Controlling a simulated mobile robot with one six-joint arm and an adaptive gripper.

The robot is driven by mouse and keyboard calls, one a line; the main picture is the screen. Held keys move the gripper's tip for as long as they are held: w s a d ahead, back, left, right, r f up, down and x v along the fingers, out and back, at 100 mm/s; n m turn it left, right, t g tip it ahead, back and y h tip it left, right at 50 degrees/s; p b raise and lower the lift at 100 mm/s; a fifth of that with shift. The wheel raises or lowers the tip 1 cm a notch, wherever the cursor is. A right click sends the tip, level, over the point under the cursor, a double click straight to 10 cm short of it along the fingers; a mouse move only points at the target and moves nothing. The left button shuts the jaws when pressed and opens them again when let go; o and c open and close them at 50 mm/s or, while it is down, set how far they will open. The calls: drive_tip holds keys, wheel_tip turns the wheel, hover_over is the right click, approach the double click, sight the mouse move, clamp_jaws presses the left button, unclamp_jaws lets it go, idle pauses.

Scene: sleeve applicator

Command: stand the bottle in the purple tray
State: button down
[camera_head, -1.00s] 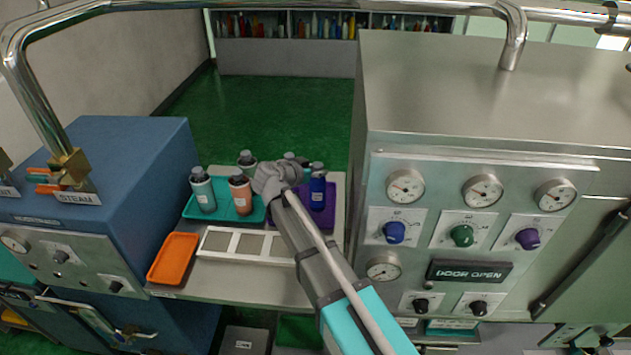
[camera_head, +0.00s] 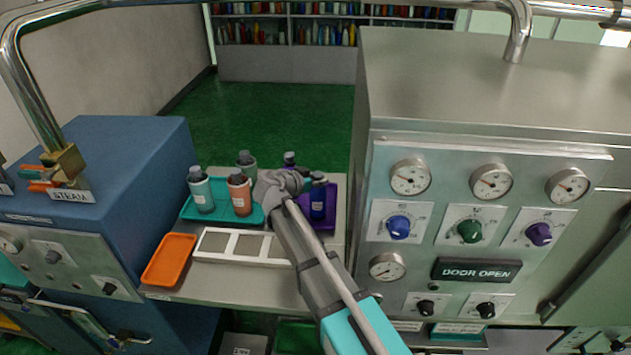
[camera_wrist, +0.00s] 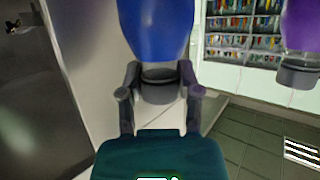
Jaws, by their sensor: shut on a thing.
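In the wrist view, the gripper's two fingers (camera_wrist: 160,95) sit on either side of the dark cap, with the blue bottle's body (camera_wrist: 155,25) beyond. A purple bottle (camera_head: 290,161) stands just behind, partly hidden by my gripper, and shows in the wrist view (camera_wrist: 303,28).
A teal tray (camera_head: 222,215) on the left holds several bottles, among them a teal one (camera_head: 201,192) and an orange-pink one (camera_head: 239,195). An orange tray (camera_head: 169,260) and a pale three-part panel (camera_head: 213,245) lie in front. A tall steel cabinet (camera_head: 450,100) stands close on the right.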

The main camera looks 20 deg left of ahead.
drive_tip(key=shift+f, duration=0.1)
drive_tip(key=shift+c, duration=1.5)
unclamp_jaws()
drive_tip(key=shift+r, duration=0.25)
drive_tip(key=p+v, duration=0.4)
drive_tip(key=v, duration=0.8)
drive_tip(key=shift+p, duration=0.3)
